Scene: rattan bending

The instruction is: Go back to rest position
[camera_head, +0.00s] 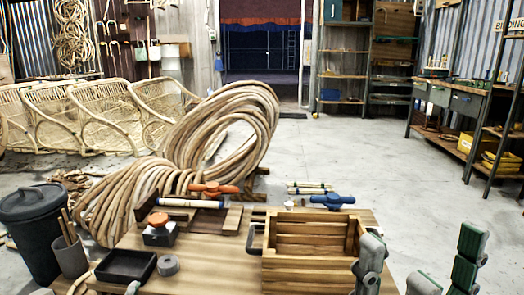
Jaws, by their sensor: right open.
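My right gripper (421,246) is in the lower right corner. Its two grey-green fingers stand wide apart with nothing between them, so it is open and empty. The left finger is close to the right side of the wooden crate (310,277) in the picture; I cannot tell whether they touch. My left gripper is not in view. The crate is open at the top and sits on the wooden workbench (215,262).
The bench also bears a black tray (126,266), a grey tape roll (168,265), an orange-handled tool (213,190) and a blue-handled tool (332,200). A dark bin (35,222) stands left. Rattan coils (225,130) lie behind. Concrete floor (385,160) is clear beyond.

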